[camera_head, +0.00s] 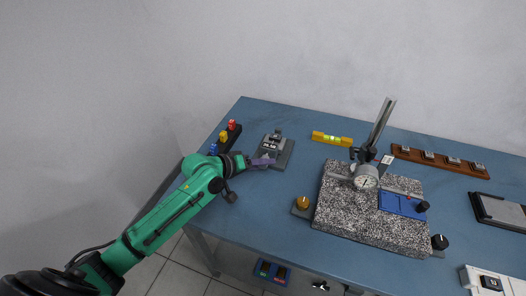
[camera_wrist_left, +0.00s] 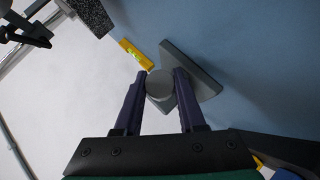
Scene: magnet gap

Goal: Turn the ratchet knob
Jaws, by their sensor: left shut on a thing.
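A grey device (camera_head: 284,152) with a small display stands on the blue table at the back left. My left gripper (camera_head: 262,162) reaches its near left side; the purple fingers show in the head view. In the left wrist view, the fingers of my left gripper (camera_wrist_left: 161,76) lie on both sides of a grey round knob (camera_wrist_left: 159,84) and are shut on it. The knob sits in front of the grey base plate (camera_wrist_left: 199,70). The head view does not show the knob clearly. My right gripper is in neither view.
A dark rack with red, yellow and blue pieces (camera_head: 231,126) stands close to my left wrist. A yellow level (camera_head: 332,139) lies behind. A speckled granite block (camera_head: 340,218) carrying a dial gauge (camera_head: 365,181) stands to the right. A brass knob (camera_head: 302,202) is beside it.

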